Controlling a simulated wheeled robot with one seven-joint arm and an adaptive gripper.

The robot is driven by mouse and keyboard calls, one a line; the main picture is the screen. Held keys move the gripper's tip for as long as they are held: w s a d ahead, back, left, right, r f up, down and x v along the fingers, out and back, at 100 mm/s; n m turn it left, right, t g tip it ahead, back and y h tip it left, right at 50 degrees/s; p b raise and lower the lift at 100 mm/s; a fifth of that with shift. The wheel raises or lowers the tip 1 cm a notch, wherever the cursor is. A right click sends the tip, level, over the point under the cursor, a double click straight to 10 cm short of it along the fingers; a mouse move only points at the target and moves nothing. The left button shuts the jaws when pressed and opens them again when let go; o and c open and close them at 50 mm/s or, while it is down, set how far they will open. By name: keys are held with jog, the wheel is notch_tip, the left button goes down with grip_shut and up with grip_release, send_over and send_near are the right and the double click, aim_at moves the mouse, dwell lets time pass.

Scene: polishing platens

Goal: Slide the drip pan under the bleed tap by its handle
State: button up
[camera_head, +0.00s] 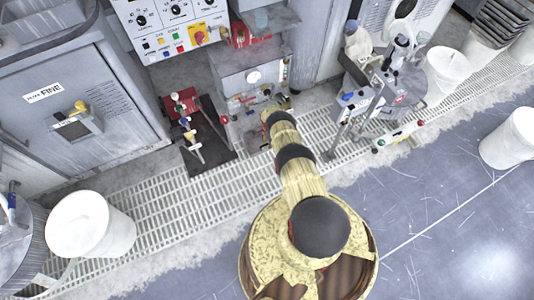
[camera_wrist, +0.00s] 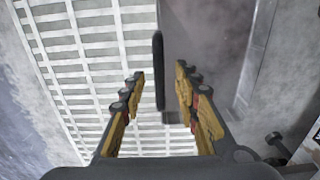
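In the wrist view, a grey, flat-bottomed pan (camera_wrist: 208,38) with a raised edge fills the upper middle and right. A black bar-like handle (camera_wrist: 158,68) stands along its left side. My gripper (camera_wrist: 160,73) is open, with one yellow-and-black finger on each side of the handle's line. Gaps show between the handle and both fingers; I cannot tell whether the handle is at fingertip depth. I cannot pick out the bleed tap for certain.
A dark plate with small valves (camera_head: 207,151) lies left of my arm. A stand with bottles (camera_head: 382,85) is to the right. Pale grating (camera_head: 145,205) runs along the floor. White buckets stand at the left (camera_head: 90,225) and right (camera_head: 508,138). The blue-grey floor at lower right is clear.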

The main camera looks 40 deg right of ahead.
jog(key=shift+s, duration=0.1)
notch_tip(320, 180, up, 12)
dwell(0.9)
